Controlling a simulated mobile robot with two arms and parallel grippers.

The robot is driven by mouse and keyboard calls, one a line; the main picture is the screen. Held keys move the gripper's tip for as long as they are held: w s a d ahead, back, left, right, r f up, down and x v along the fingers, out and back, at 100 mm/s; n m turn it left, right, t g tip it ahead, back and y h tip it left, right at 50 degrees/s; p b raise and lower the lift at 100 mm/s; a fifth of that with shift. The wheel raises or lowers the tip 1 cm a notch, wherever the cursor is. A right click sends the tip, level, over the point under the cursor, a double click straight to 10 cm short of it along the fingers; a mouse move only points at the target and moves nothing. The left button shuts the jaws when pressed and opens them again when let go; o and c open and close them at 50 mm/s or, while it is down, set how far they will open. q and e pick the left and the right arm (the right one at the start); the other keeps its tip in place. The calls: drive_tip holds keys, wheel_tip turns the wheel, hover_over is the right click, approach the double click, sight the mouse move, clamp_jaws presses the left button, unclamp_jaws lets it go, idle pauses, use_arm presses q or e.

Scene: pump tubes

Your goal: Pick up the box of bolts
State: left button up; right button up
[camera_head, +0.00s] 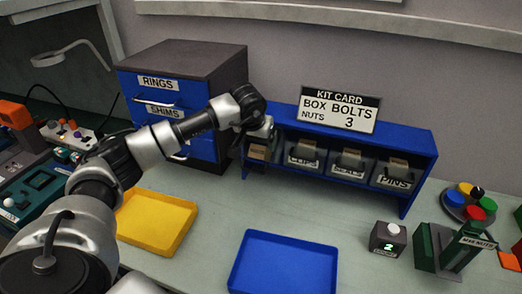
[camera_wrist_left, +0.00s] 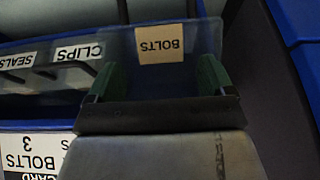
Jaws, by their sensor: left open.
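The box of bolts (camera_head: 257,153) is in the leftmost slot of the blue shelf, largely hidden behind my left gripper (camera_head: 262,130) in the head view. In the left wrist view, which appears upside down, the clear grey box (camera_wrist_left: 115,50) bears a tan BOLTS label (camera_wrist_left: 160,44). My left gripper (camera_wrist_left: 155,75) is open there, its green fingers on either side of the box in the picture. I cannot tell whether they touch it. My right gripper is not in view.
The blue shelf (camera_head: 415,150) also holds boxes of clips (camera_head: 303,158), seals (camera_head: 347,168) and pins (camera_head: 391,180). A kit card (camera_head: 340,108) stands on top. A blue drawer cabinet (camera_head: 205,150) is close on the left. Yellow (camera_head: 155,222) and blue (camera_head: 283,265) trays lie in front.

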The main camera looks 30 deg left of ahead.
sight(258, 146)
use_arm(q)
drive_tip(key=shift+p+x, duration=0.5)
drive_tip(key=shift+x, duration=1.4)
drive_tip(key=shift+a+r, duration=0.1)
drive_tip(key=c, duration=1)
drive_tip(key=shift+c, duration=0.2)
